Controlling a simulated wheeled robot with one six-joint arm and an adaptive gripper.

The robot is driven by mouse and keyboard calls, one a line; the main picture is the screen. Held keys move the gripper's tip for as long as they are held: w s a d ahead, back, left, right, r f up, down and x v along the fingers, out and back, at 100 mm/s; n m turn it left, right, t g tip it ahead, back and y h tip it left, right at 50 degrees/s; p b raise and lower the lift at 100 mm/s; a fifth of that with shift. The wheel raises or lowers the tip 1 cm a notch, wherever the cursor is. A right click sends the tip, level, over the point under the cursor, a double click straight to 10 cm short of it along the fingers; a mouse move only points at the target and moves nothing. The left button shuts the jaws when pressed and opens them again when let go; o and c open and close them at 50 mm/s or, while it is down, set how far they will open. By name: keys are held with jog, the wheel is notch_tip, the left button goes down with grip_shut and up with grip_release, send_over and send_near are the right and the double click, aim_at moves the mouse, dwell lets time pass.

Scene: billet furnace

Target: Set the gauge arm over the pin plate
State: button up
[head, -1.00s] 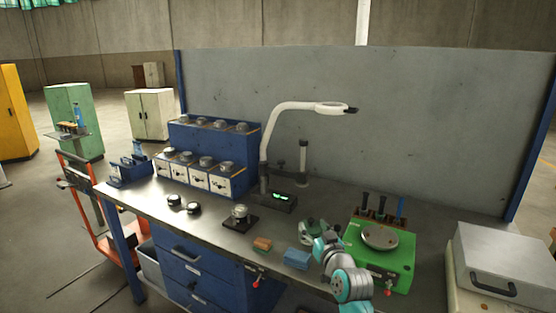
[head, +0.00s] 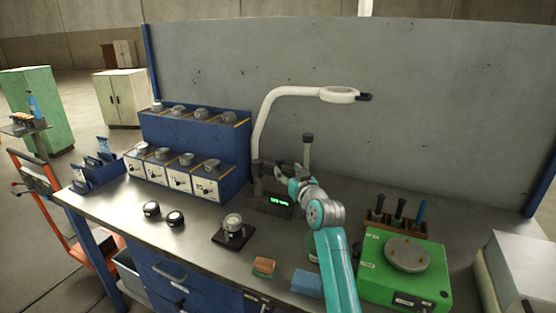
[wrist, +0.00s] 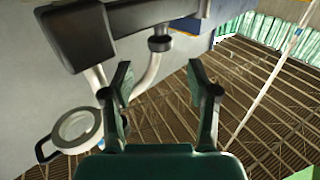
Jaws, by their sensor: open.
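The gauge stand has a dark base with a lit green readout (head: 270,203) and an upright dark post (head: 307,150). A dark bar (wrist: 150,14), which looks like the gauge arm, crosses the top of the wrist view with a black block at its left end. A black square plate (head: 220,239) carrying a round metal piece lies left of the stand, near the bench front; it may be the pin plate, but its pins cannot be made out. My gripper (head: 283,177) is beside the stand. In the wrist view its fingers (wrist: 160,85) are apart and empty, facing the bar.
A white ring lamp (head: 338,94) on a curved arm stands behind the gauge stand. A green box (head: 428,275) with a round plate is at right.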

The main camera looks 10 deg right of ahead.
aim_at(281, 162)
jog(key=w, duration=0.5)
jog(key=w+a, duration=0.1)
jog(key=w, duration=0.2)
jog(key=shift+a, duration=0.1)
grip_shut()
